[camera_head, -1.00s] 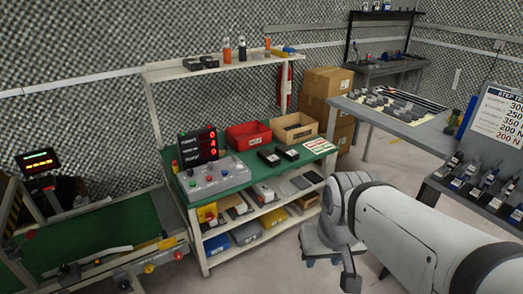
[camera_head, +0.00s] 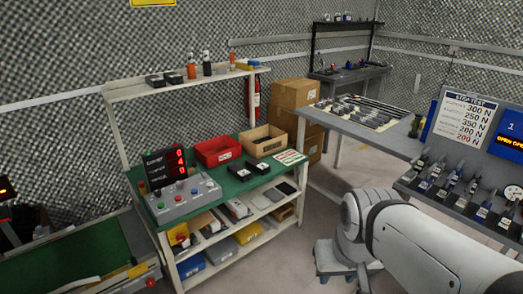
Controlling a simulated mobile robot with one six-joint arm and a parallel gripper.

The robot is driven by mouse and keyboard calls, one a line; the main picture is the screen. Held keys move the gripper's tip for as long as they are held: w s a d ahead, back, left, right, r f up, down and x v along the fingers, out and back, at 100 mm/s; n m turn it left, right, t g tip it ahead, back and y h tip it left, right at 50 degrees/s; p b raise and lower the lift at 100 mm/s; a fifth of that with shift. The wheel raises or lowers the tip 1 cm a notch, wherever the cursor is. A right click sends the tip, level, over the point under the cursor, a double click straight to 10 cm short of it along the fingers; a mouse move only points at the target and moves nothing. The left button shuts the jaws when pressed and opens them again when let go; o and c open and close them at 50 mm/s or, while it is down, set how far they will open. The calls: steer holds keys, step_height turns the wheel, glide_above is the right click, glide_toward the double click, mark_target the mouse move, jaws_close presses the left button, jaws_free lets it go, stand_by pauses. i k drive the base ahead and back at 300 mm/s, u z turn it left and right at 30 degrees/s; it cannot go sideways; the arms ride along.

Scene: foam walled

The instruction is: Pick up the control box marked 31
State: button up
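Two small black boxes, a left one (camera_head: 239,173) and a right one (camera_head: 258,167), lie on the green top of the workbench (camera_head: 216,186). Two more dark boxes, a left one (camera_head: 155,81) and a right one (camera_head: 173,78), lie on the shelf above it. A grey control panel (camera_head: 182,198) with coloured buttons sits at the bench's left front, below a red-digit display (camera_head: 164,168). No number 31 is readable on any box. My arm reaches in from the lower right; my gripper does not show.
A red bin (camera_head: 218,152) and an open tan box (camera_head: 264,141) stand at the bench's back. Lower shelves hold several coloured bins. A grey table (camera_head: 365,122) and a tool bench (camera_head: 460,200) are at right. A stool (camera_head: 328,256) stands on the floor near my arm.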

mark_target(241, 174)
steer(key=z, duration=0.35)
steer(key=i, duration=1.75)
steer(key=u, duration=0.7)
steer(key=i, duration=1.25)
steer(key=u, duration=0.9)
